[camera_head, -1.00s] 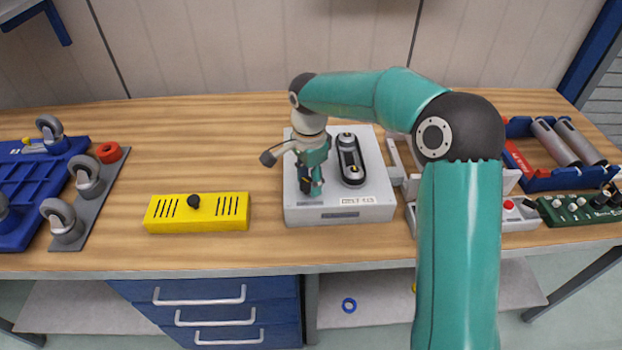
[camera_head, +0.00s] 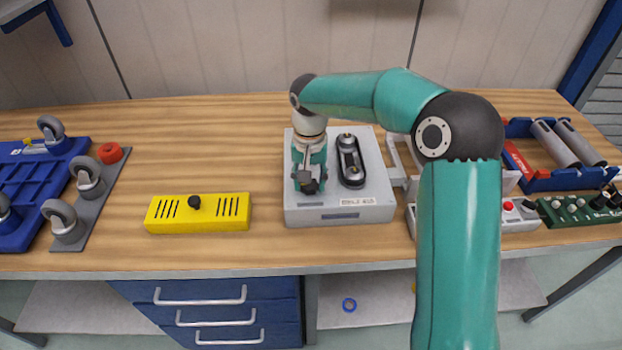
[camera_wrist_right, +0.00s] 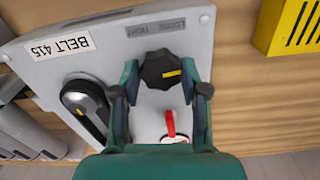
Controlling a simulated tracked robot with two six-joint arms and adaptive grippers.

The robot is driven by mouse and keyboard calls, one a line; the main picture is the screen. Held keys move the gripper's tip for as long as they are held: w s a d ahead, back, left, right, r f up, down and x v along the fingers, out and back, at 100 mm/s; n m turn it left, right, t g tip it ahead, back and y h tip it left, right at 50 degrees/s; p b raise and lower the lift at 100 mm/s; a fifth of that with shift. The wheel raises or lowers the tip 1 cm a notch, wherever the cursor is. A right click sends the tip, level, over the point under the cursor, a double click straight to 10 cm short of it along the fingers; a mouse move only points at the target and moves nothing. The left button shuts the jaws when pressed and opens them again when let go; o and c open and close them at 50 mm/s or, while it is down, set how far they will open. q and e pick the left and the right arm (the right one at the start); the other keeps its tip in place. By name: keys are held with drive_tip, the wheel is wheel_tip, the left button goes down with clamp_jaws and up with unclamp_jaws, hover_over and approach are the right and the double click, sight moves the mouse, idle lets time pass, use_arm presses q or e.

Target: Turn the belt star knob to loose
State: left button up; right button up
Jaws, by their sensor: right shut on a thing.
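The black star knob (camera_wrist_right: 157,70) with a yellow mark stands on the grey belt unit (camera_wrist_right: 219,60), labelled "BELT 415". The yellow mark points to the right in the right wrist view. A plate with "LOOSE" and "TIGHT" (camera_wrist_right: 157,27) lies on the unit beside the knob. My right gripper (camera_wrist_right: 160,80) is shut on the knob, a finger on each side of it. In the head view the right gripper (camera_head: 309,186) points down at the left part of the belt unit (camera_head: 340,217) and mostly hides the knob. My left gripper is not in view.
The belt loop (camera_head: 350,162) stands right of the right gripper. A red lever-like part (camera_wrist_right: 171,124) is close to the fingers. A yellow box (camera_head: 198,213) stands to the left, with bare bench between. Casters on a grey plate (camera_head: 102,198) are farther left.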

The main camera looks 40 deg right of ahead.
drive_tip(key=n, duration=0.4)
drive_tip(key=shift+s+f+n, duration=0.1)
drive_tip(key=shift+s+n, duration=0.05)
drive_tip(key=shift+n, duration=0.15)
drive_tip(key=n+p, duration=0.1)
drive_tip(key=n, duration=0.2)
drive_tip(key=shift+n, duration=0.4)
drive_tip(key=n, duration=0.4)
drive_tip(key=shift+p, duration=0.3)
drive_tip(key=shift+n+p, duration=0.3)
drive_tip(key=shift+n, duration=1.8)
drive_tip(key=shift+f, duration=0.1)
drive_tip(key=o, duration=1.1)
drive_tip(key=shift+o, duration=0.2)
drive_tip(key=shift+r, duration=0.2)
